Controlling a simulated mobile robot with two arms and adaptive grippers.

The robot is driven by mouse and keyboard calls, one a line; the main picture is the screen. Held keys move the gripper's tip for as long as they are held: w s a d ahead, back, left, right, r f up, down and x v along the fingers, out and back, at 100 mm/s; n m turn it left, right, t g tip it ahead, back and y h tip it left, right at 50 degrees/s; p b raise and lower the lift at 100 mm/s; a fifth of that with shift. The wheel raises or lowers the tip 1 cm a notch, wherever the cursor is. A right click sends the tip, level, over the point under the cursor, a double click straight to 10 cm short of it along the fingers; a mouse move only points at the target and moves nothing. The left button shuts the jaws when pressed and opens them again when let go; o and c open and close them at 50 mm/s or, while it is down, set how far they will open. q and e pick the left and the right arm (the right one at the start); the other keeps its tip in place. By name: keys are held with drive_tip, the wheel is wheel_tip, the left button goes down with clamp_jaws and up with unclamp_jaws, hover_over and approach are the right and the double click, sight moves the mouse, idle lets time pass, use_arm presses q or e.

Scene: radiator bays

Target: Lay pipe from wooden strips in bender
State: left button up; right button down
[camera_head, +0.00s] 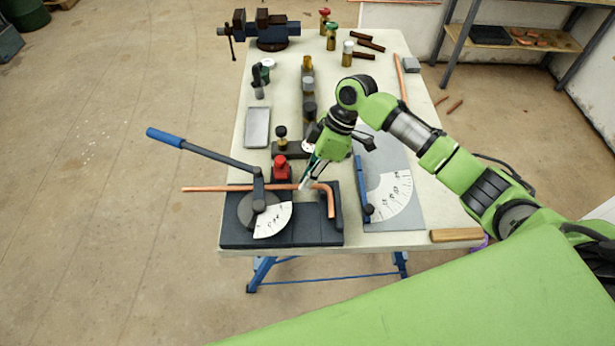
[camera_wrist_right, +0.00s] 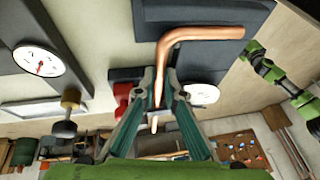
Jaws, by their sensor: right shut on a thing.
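The copper pipe (camera_head: 222,189) has one bend, near its right end, and a short leg towards the bench front; the bend also shows in the wrist view (camera_wrist_right: 175,36). The pipe runs across the bender (camera_head: 310,233), passing between its white dial and the red block (camera_head: 281,167); whether it is seated or just above cannot be told. The bender's blue-handled lever (camera_head: 165,137) points to the back left. My right gripper (camera_head: 304,184) is shut on the pipe just left of the bend. The wooden strips are not clearly seen. My left gripper is not in view.
A grey plate with a white scale (camera_head: 393,222) lies right of the bender. A wooden block (camera_head: 456,235) is at the front right edge. A vise (camera_head: 265,35) is at the back left, and a grey tray (camera_head: 257,128) stands left of the centre fittings.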

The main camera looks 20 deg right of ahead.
drive_tip(key=shift+f, duration=0.5)
idle(0.3)
drive_tip(key=c, duration=2)
unclamp_jaws()
drive_tip(key=shift+c, duration=0.2)
drive_tip(key=v, duration=1.2)
